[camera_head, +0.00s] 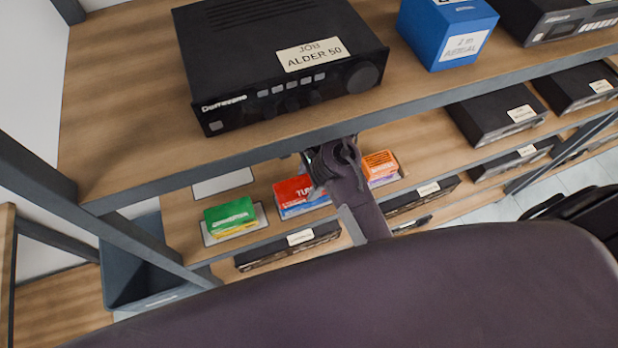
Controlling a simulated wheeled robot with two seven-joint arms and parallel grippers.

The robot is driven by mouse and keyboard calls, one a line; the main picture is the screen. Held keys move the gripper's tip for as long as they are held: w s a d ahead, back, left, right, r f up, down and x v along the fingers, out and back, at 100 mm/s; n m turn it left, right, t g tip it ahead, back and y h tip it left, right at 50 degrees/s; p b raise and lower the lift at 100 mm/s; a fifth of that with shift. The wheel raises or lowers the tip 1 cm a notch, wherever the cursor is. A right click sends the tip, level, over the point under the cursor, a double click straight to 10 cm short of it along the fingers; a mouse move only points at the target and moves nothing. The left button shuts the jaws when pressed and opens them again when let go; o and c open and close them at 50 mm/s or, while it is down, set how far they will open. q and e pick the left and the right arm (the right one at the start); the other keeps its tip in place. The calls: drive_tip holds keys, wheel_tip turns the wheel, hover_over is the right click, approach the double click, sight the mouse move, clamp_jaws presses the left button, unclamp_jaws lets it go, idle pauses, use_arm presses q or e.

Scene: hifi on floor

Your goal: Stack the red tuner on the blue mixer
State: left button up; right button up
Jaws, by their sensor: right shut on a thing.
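The red tuner (290,188), a small box with white lettering starting "TU", is on the lower shelf in the head view. The blue mixer (304,209) shows as a blue strip directly under it. The red box appears to sit on or just over the blue one; I cannot tell whether they touch fully. My right gripper (318,167) is at the right end of the red tuner and shut on it. The gripper hides that end, and its fingertips are hard to make out. My left gripper is not in view.
A green box over a yellow one (230,215) stands left, an orange box (380,163) right. An empty pale pad (222,183) lies behind. The upper shelf, holding a black hifi unit (275,60) and a blue box (447,30), overhangs closely.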

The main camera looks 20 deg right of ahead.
drive_tip(key=shift+f, duration=0.55)
idle(0.4)
drive_tip(key=o, duration=1.2)
drive_tip(key=b+v, duration=0.1)
drive_tip(key=v, duration=0.4)
drive_tip(key=shift+r, duration=0.1)
drive_tip(key=shift+d+f+b, duration=0.15)
drive_tip(key=shift+d+b, duration=0.25)
drive_tip(key=shift+d, duration=0.15)
drive_tip(key=shift+d+f+b, duration=0.15)
drive_tip(key=shift+d+b, duration=0.2)
drive_tip(key=shift+d, duration=0.2)
drive_tip(key=shift+w+d+r+p, duration=0.1)
drive_tip(key=shift+d+p, duration=0.35)
drive_tip(key=shift+d, duration=2)
drive_tip(key=shift+w+d+r+p, duration=0.1)
drive_tip(key=shift+d+p, duration=0.3)
drive_tip(key=shift+d, duration=2.05)
drive_tip(key=shift+s, duration=0.1)
